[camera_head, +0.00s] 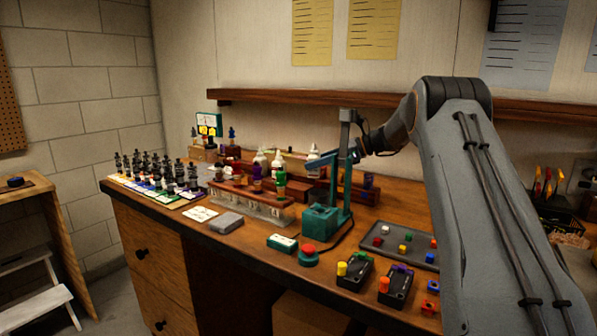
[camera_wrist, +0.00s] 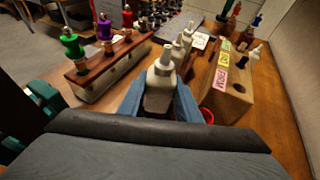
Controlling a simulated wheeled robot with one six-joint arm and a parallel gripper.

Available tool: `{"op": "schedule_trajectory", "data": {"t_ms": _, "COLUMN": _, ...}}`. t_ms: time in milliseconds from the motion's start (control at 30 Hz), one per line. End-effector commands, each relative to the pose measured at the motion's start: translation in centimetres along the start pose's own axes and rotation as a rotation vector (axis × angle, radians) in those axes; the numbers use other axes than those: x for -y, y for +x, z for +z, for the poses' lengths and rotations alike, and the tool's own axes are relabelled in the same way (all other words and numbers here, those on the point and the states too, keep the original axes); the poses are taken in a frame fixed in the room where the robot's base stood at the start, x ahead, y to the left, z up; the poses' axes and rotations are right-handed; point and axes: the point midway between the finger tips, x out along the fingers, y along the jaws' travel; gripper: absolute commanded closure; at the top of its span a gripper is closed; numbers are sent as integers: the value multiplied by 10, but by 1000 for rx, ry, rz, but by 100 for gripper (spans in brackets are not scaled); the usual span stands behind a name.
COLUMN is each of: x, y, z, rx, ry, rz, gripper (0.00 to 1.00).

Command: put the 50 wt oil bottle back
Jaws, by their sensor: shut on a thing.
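My gripper (camera_wrist: 159,88) has its blue fingers shut on a white dropper-type bottle (camera_wrist: 160,72), upright in the wrist view. I cannot read a weight label on this bottle. In the head view my gripper (camera_head: 325,160) is behind the green stand, with the white bottle (camera_head: 313,153) at its left. More white bottles (camera_wrist: 180,50) stand in a row beyond the held one. A wooden block (camera_wrist: 230,92) with pink, yellow and green labels lies to the right. A red ring (camera_wrist: 206,115) shows right of the fingers. The held bottle's base is hidden.
A wooden-topped rack (camera_head: 258,196) with green, purple and red-capped items stands in front of the bottles. The green stand (camera_head: 322,220) rises close to my gripper. A dark tray (camera_head: 404,262) with coloured cubes lies at the right. Several dark figures fill the left.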

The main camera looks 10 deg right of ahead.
Motion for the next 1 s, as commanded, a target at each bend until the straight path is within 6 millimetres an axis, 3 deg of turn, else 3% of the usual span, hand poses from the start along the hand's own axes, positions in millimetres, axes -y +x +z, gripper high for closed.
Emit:
{"op": "schedule_trajectory", "data": {"t_ms": 267, "x": -1, "y": 22, "z": -1, "rx": 1, "ry": -1, "rz": 3, "gripper": 100}}
{"op": "schedule_trajectory", "data": {"t_ms": 533, "x": -1, "y": 58, "z": -10, "rx": 0, "ry": 0, "rz": 4, "gripper": 100}}
{"op": "schedule_trajectory", "data": {"t_ms": 933, "x": 0, "y": 61, "z": -15, "rx": 1, "ry": -1, "rz": 2, "gripper": 100}}
{"op": "schedule_trajectory", "data": {"t_ms": 967, "x": -1, "y": 61, "z": -15, "rx": 1, "ry": -1, "rz": 2, "gripper": 68}}
{"op": "schedule_trajectory", "data": {"t_ms": 1000, "x": -1, "y": 61, "z": -15, "rx": 1, "ry": -1, "rz": 2, "gripper": 61}}
